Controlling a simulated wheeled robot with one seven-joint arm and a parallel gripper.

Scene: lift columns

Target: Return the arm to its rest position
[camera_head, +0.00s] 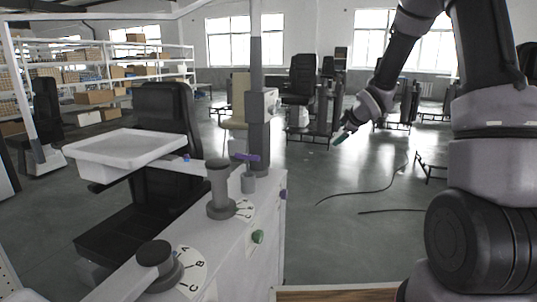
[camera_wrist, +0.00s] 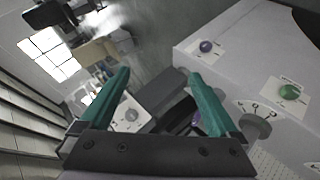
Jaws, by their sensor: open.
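My arm (camera_head: 395,50) reaches down from the upper right in the head view, bent at the elbow. My gripper (camera_head: 341,136) hangs in the air to the right of the white console, apart from it. In the wrist view my gripper (camera_wrist: 158,80) shows two green fingers spread wide with nothing between them. The white console (camera_head: 232,262) carries dark knobs (camera_head: 220,188) on lettered dials and a green button (camera_head: 257,237).
A grey column (camera_head: 258,130) with a white box stands behind the console. A white tray (camera_head: 130,150) sits at the left before a black seat (camera_head: 165,108). Dark cables (camera_head: 365,193) lie on the floor. Shelves (camera_head: 110,75) line the back left. Floor right of the console is mostly open.

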